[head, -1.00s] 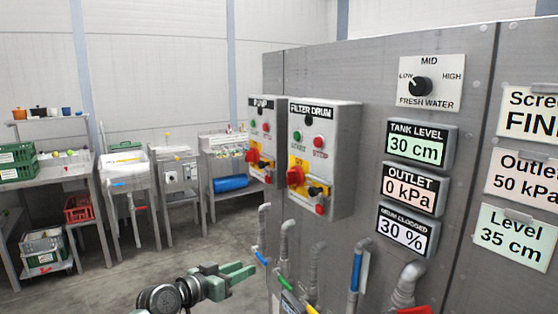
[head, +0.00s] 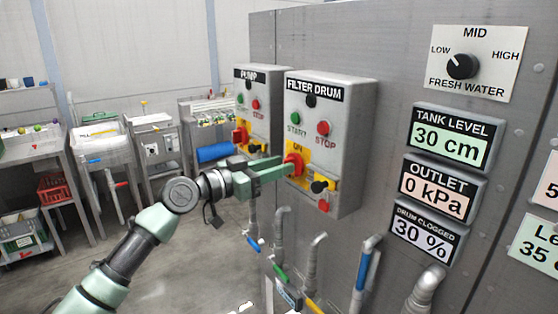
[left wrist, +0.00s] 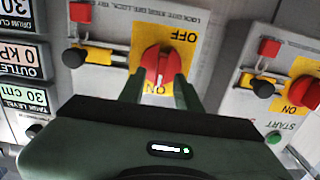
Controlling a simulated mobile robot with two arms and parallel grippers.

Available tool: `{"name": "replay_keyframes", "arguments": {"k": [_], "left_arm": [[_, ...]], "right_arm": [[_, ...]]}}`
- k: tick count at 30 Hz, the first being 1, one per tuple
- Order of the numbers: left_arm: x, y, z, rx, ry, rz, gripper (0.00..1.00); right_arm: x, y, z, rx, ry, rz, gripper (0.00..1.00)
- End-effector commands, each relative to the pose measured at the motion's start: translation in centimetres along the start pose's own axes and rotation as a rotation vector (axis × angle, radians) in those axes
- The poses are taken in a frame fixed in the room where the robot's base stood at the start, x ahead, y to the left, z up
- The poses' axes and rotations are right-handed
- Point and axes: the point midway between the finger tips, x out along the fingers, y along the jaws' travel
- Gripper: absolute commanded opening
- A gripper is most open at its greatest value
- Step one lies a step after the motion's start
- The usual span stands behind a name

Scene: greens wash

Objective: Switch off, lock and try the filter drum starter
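The filter drum starter (head: 345,140) is a grey box on the steel panel, with a green start button (head: 295,118) and a red stop button (head: 323,128). Its red rotary handle (head: 293,163) sits on a yellow plate with ON above it. In the upside-down left wrist view the handle (left wrist: 161,65) stands roughly along the ON–OFF line. My left gripper (head: 286,167) is at this handle, fingers spread on either side of it; I see no clear grip. A black knob on a yellow piece (head: 320,186) is beside the handle, with a red block (head: 324,205) below. My right gripper is out of view.
The pump starter (head: 258,115), with a similar red handle (head: 240,135), is just left. Displays (head: 455,140) and the fresh water selector (head: 462,66) are right. Pipes with coloured levers (head: 362,268) run below. Benches (head: 90,160) stand at the back left.

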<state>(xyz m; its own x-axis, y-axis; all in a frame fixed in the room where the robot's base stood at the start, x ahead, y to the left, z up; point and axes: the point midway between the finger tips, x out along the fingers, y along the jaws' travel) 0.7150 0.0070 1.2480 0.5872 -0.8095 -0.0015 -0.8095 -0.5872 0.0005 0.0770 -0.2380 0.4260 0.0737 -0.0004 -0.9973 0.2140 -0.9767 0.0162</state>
Motion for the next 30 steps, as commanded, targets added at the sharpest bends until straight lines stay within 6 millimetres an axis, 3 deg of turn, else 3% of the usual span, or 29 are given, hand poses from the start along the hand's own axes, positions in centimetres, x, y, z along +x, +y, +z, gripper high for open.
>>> {"name": "replay_keyframes", "arguments": {"k": [5, 10, 11, 14, 15, 30], "left_arm": [[0.7, 0.0, 0.0, 0.000, 0.000, 0.000, 0.33], [0.7, 0.0, 0.1, 0.000, 0.000, -0.001, 0.33], [0.7, 0.0, 0.1, 0.000, 0.000, -0.001, 0.31], [0.7, 0.0, 0.1, 0.000, 0.000, -0.001, 0.03], [0.7, 0.0, 0.1, 0.000, 0.000, -0.001, 0.00], [0.7, -0.1, 0.1, -0.091, 0.000, -0.001, 0.00]], "right_arm": [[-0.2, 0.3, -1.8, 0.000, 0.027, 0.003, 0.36], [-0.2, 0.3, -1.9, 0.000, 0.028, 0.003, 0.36], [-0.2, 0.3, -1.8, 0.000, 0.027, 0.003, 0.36], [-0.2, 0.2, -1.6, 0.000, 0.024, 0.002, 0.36], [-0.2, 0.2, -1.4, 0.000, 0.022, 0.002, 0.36], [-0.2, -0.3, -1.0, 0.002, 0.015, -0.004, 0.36]]}}
